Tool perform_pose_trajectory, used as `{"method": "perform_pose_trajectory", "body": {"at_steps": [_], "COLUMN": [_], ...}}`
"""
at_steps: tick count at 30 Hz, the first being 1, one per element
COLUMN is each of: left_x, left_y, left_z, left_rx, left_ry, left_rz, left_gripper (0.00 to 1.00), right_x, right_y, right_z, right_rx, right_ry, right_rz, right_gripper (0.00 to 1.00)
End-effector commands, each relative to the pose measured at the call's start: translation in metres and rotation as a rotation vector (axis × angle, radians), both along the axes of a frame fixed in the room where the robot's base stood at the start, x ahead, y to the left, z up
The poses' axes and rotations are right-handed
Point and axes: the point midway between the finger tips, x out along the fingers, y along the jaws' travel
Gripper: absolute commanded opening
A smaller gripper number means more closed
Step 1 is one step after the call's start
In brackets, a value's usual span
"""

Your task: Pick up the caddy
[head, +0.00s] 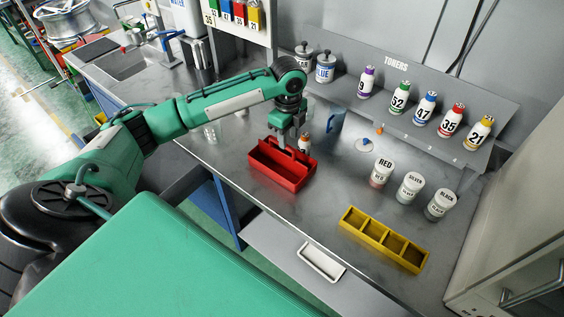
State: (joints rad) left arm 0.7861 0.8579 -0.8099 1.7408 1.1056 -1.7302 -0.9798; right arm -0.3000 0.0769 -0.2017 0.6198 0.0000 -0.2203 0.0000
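A red caddy (264,174), an open box with a raised middle handle, sits on the grey worktop near its front edge. My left gripper (289,143) points down at the caddy's handle from above. Its fingertips are small and partly merge with the handle, so I cannot tell whether they are open or closed on it. The caddy looks level and seems to rest on the worktop. My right gripper is not in view.
A small bottle (305,143) stands close behind the caddy. A yellow divided tray (385,240) and jars labelled red (381,172), silver (410,188) and black (440,204) stand to the right. Numbered toner bottles (399,98) line the back rack. The worktop between caddy and yellow tray is clear.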

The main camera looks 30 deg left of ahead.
Motion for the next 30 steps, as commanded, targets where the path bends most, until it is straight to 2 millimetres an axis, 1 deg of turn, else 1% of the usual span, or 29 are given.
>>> {"method": "perform_pose_trajectory", "body": {"at_steps": [1,4,6,8,11,16,21,26,30], "left_x": [0.005,0.009,0.010,0.010,0.010,0.009,0.010,0.011,0.011], "left_y": [0.010,0.022,0.027,0.028,0.029,0.029,0.028,0.028,0.029], "left_z": [0.010,0.021,0.024,0.022,0.009,-0.026,-0.051,-0.060,-0.073], "left_rx": [0.006,0.009,0.009,0.010,0.010,0.009,0.009,0.008,0.010], "left_ry": [0.003,0.011,0.015,0.020,0.022,0.023,0.020,0.018,0.021], "left_rz": [-0.003,-0.015,-0.020,-0.022,-0.022,-0.022,-0.022,-0.022,-0.022], "left_gripper": [0.36,0.36,0.36,0.36,0.36,0.36,0.36,0.36,0.36], "right_x": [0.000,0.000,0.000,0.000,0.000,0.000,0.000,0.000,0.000], "right_y": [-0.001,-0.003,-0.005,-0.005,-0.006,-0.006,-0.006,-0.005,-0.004], "right_z": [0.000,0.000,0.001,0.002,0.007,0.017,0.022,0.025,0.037], "right_rx": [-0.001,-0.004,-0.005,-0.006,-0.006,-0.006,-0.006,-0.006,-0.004], "right_ry": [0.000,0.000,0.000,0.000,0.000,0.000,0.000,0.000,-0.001], "right_rz": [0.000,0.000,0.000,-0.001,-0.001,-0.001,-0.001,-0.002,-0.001], "right_gripper": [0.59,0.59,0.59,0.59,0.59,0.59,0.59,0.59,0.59]}}
